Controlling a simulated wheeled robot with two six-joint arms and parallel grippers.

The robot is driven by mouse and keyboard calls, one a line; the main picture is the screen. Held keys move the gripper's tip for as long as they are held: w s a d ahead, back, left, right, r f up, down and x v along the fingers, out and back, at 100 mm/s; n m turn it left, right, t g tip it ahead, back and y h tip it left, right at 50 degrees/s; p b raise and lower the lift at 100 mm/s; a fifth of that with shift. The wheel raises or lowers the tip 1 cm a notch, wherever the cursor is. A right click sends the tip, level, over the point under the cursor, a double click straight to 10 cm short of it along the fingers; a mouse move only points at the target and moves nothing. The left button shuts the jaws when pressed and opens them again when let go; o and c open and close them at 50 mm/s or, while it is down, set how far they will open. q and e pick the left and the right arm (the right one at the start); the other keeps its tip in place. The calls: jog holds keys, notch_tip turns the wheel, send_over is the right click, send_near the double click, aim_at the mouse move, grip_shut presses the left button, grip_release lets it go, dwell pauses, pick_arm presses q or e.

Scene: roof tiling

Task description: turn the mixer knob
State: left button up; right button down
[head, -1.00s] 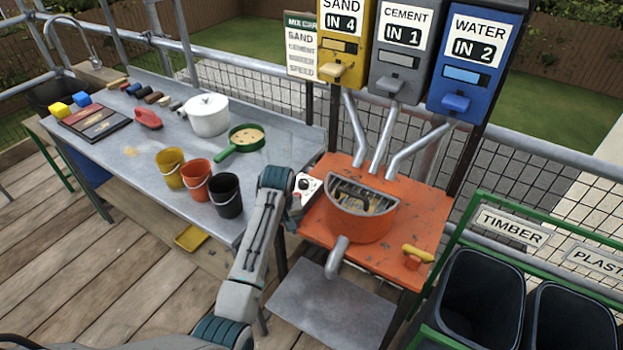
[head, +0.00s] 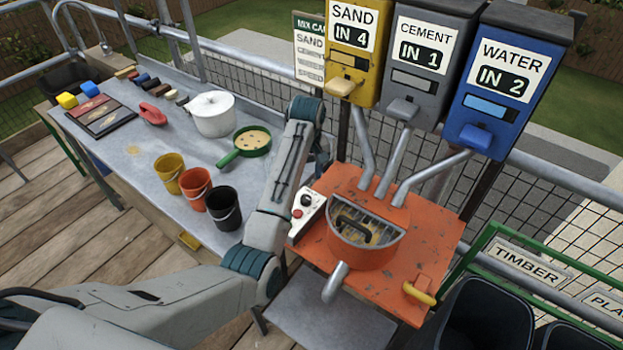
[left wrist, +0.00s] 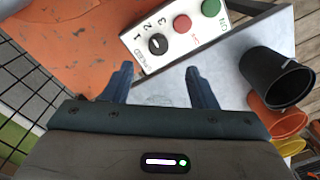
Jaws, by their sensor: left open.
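The mixer's white control box (head: 304,216) sits at the left edge of the orange mixer stand. In the left wrist view, the box (left wrist: 173,32) carries the black knob (left wrist: 157,43), with the numbers 1, 2 and 3 around it. A red and a green button sit beside the knob. My left gripper (left wrist: 160,74) is open and empty. Its two fingers point toward the box, with the knob between their lines, just beyond the tips. I see no contact with the knob. In the head view my left arm hides most of this gripper. My right gripper is out of view.
The orange mixer drum (head: 362,246) with its grille is right of the box. Sand, cement and water dispensers (head: 420,55) stand above, with chutes leading down. A grey bench (head: 140,130) at the left holds buckets (head: 223,206), a white pot (head: 213,114) and a green pan (head: 252,142).

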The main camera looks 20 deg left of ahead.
aim_at(306, 198)
pick_arm(q)
notch_tip(306, 198, down, 4)
jog(key=shift+s+a+r+p, duration=0.1)
jog(key=shift+s+r+p, duration=0.1)
jog(key=shift+p, duration=0.7)
jog(key=f, duration=0.4)
jog(key=w+f+p, duration=0.1)
jog(key=shift+f, duration=0.4)
jog(key=shift+s+f, duration=0.2)
jog(key=shift+f, duration=0.05)
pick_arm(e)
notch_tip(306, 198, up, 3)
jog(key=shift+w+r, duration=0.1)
pick_arm(q)
jog(key=shift+c, duration=0.4)
